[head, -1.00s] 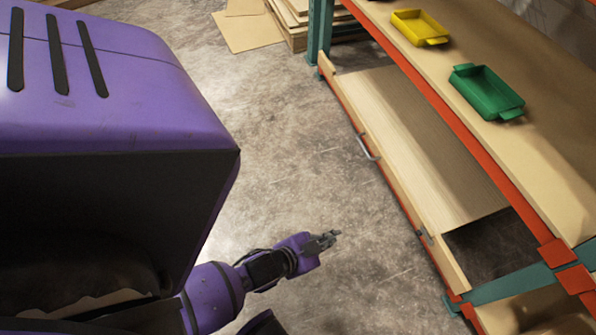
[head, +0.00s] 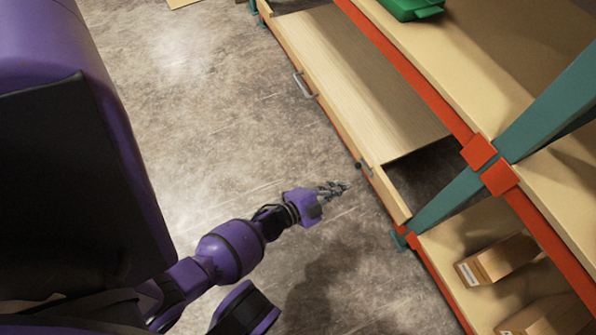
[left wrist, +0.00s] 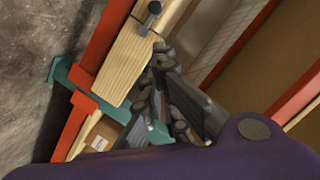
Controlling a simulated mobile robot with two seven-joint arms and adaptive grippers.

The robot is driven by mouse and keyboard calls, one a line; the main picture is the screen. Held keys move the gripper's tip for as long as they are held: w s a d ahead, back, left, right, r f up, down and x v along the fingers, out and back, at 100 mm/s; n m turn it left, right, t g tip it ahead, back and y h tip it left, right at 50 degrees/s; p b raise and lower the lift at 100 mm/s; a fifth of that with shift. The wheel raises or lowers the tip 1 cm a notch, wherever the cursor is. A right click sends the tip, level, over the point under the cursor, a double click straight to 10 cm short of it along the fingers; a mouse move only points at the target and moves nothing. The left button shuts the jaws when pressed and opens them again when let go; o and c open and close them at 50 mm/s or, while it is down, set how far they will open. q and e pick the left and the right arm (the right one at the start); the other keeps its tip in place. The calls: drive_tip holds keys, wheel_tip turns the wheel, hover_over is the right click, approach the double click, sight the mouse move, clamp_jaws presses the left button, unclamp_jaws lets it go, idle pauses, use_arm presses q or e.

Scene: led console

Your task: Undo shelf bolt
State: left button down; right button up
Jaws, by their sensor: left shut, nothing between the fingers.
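The shelf bolt (head: 364,168) is a small dark knob with a grey metal part on the front board of the low wooden shelf (head: 370,80), near that board's near end. In the left wrist view the bolt (left wrist: 150,16) shows at the top, dark with a grey shank, on the pale wooden board (left wrist: 130,62). My left gripper (head: 342,187) is shut and empty, just left of and below the bolt in the head view, apart from it. In the left wrist view its fingers (left wrist: 163,62) are close together, pointing up near the board's edge. My right gripper is out of view.
A metal handle (head: 305,86) sits farther along the front board. A teal post (head: 455,195) and orange beams (head: 440,100) stand right of the gripper. Boxes (head: 497,259) lie on the near shelf, and a green bin (head: 412,8) is above. Floor left is clear.

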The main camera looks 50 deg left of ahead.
use_arm(q)
drive_tip(key=shift+m+h, duration=0.3)
drive_tip(key=shift+m, duration=0.1)
drive_tip(key=b+x, duration=0.1)
drive_tip(key=x, duration=0.2)
drive_tip(key=b+x, duration=0.2)
drive_tip(key=x, duration=0.2)
drive_tip(key=f+b+x, duration=0.1)
drive_tip(key=b+x, duration=0.1)
drive_tip(key=x, duration=0.1)
drive_tip(key=shift+w+a, duration=0.3)
drive_tip(key=shift+a, duration=0.05)
drive_tip(key=shift+w+a+f+b, duration=0.2)
drive_tip(key=shift+a+f+b, duration=0.2)
drive_tip(key=shift+a+f, duration=0.05)
drive_tip(key=a, duration=0.1)
drive_tip(key=w+a, duration=0.1)
drive_tip(key=a, duration=0.1)
drive_tip(key=shift+a, duration=0.15)
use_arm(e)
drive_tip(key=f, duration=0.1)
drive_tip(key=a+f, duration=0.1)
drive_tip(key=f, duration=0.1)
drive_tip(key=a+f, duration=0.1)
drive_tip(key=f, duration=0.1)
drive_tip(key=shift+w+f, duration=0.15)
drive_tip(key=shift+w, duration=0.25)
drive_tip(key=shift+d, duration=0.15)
